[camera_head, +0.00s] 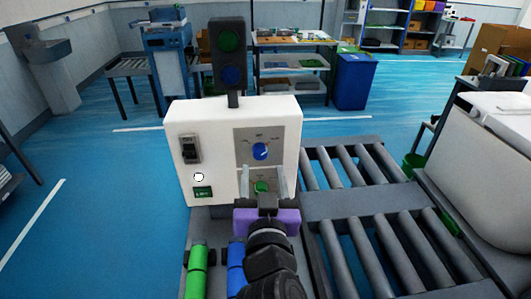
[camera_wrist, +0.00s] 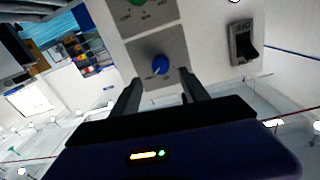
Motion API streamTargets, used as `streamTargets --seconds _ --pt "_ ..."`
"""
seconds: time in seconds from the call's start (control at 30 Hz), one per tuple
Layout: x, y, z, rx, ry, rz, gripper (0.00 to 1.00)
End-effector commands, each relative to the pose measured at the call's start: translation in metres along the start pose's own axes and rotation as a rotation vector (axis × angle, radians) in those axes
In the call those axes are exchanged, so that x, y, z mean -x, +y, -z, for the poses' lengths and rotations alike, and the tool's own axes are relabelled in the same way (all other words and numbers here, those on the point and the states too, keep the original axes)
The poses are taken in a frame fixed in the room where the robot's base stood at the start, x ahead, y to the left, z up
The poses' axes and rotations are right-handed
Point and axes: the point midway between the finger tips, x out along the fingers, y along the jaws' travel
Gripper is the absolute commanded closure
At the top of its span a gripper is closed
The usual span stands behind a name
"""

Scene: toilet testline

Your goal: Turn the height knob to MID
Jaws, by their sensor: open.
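A white control box (camera_head: 216,113) stands in front of me with a grey panel (camera_head: 243,137) carrying a blue knob (camera_head: 260,151) above a green knob (camera_head: 261,187). Their printed labels are too small to read surely, so I cannot tell which is the height knob. My gripper (camera_head: 262,177) is open and empty before the lower panel, its fingers on either side of the green knob in the head view. In the wrist view, which looks upside down, the blue knob (camera_wrist: 161,64) shows just beyond and between the fingertips (camera_wrist: 159,78); no contact is visible. The green knob (camera_wrist: 138,2) is cut off above.
A black switch (camera_head: 190,149), a white round button (camera_head: 199,177) and a green label (camera_head: 203,193) are on the box's left side. A dark signal light (camera_head: 228,55) rises from its top. Roller conveyors (camera_head: 365,180) lie to the right, with green and blue cylinders (camera_head: 197,272) at front left.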

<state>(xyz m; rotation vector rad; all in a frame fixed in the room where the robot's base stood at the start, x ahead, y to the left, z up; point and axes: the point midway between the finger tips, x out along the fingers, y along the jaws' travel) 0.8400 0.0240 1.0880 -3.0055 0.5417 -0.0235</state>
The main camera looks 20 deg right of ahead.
Motion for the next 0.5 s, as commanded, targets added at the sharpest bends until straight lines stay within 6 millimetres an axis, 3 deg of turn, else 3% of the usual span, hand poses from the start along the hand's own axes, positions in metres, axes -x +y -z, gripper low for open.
streamTargets --seconds 0.3,0.5 --pt "-0.048 0.0 0.002 0.001 0.0 0.0 0.47" --pt "-0.066 0.0 0.001 0.002 0.0 0.002 0.47"
